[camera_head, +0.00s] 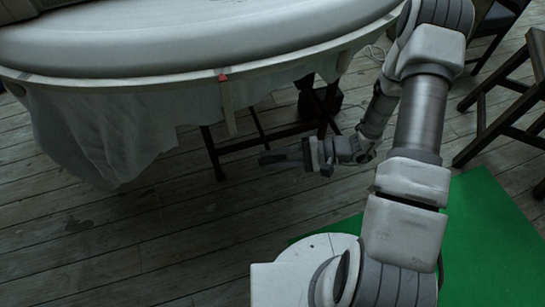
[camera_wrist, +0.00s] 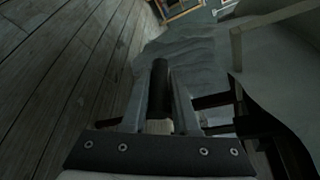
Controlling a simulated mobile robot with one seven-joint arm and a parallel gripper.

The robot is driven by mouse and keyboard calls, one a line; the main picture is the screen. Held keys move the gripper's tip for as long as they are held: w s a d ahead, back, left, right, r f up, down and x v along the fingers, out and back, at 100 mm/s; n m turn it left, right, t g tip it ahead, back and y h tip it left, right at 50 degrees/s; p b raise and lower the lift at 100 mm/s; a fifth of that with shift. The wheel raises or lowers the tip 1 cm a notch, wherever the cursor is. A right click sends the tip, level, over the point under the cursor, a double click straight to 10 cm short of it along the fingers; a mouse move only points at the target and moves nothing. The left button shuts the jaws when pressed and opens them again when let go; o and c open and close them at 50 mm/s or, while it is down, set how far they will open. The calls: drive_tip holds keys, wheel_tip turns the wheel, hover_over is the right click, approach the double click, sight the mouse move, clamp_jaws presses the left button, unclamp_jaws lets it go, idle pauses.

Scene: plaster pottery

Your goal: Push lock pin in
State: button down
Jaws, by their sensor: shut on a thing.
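My gripper (camera_head: 285,156) is low over the floor, below and in front of the table's rim, and points left. In the wrist view, my gripper (camera_wrist: 168,95) is shut on a dark cylindrical thing (camera_wrist: 158,90) with a paler near end. The thing lies lengthwise between the fingers, and I cannot tell whether it is a tool or the pin. A small red piece (camera_head: 222,77) sits on the rim of the round table (camera_head: 300,62), above a pale strip (camera_head: 229,108) that hangs down. I cannot make out a lock pin with certainty.
A pale cloth (camera_head: 100,130) hangs from the table's left side. Dark table legs (camera_head: 213,152) stand behind my gripper. A wooden stool (camera_head: 495,125) is at the right, near a green mat (camera_head: 485,235). The plank floor (camera_head: 150,240) at the lower left is clear.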

drive_tip(key=shift+s+f, duration=0.1)
drive_tip(key=shift+r+p, duration=1.35)
drive_tip(key=shift+r, duration=0.95)
drive_tip(key=c, duration=0.7)
unclamp_jaws()
drive_tip(key=shift+d, duration=0.1)
drive_tip(key=w+p+v, duration=0.1)
drive_tip(key=p+v, duration=0.2)
drive_tip(key=v, duration=1.4)
drive_tip(key=shift+s, duration=0.4)
drive_tip(key=shift+d+r, duration=0.1)
drive_tip(key=shift+r, duration=0.05)
